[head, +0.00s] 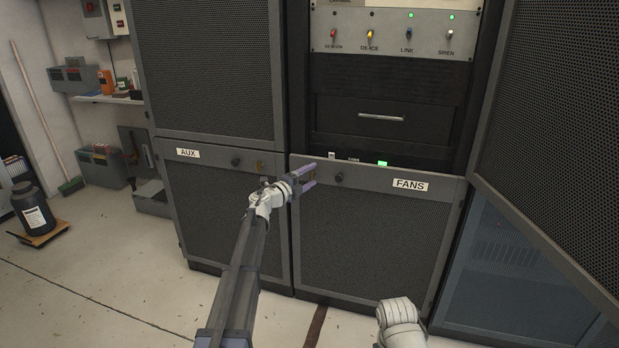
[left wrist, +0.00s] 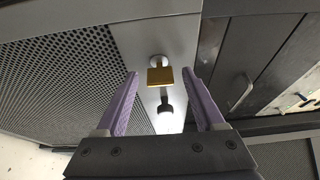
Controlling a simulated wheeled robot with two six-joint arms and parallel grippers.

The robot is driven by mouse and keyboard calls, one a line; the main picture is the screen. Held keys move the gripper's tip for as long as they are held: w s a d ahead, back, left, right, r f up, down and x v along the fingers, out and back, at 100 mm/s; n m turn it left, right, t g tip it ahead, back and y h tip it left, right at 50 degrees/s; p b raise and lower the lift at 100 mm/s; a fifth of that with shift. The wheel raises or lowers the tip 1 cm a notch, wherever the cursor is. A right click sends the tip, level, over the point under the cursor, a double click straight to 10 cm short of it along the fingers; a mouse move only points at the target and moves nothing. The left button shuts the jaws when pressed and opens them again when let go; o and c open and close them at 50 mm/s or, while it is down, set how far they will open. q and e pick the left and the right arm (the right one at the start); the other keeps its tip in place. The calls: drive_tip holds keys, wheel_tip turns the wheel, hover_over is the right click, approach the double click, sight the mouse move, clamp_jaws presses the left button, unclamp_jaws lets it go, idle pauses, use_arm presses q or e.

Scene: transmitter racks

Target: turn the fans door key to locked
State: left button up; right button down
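The fans door (head: 372,225) is the lower mesh door with the FANS label (head: 410,185), and it looks closed. Its brass key (left wrist: 160,76) shows in the left wrist view on the grey door rail, with its flat bow facing the camera. In the head view my gripper hides this key. A dark round knob (left wrist: 166,105) sits beside it on the rail; the knob also shows in the head view (head: 338,177). My left gripper (head: 309,177) is open at the door's upper left corner. Its purple fingers (left wrist: 161,75) stand either side of the key, with gaps showing on both sides.
The AUX door (head: 222,215) with its own key (head: 260,167) and knob (head: 235,162) is to the left. A switch panel (head: 395,33) and a drawer (head: 382,118) are above the fans door. An open mesh door (head: 560,130) hangs at the right. The floor in front is clear.

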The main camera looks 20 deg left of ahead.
use_arm(q)
drive_tip(key=shift+s, duration=0.1)
drive_tip(key=v, duration=0.7)
drive_tip(key=shift+s+a, duration=0.2)
drive_tip(key=shift+s, duration=0.05)
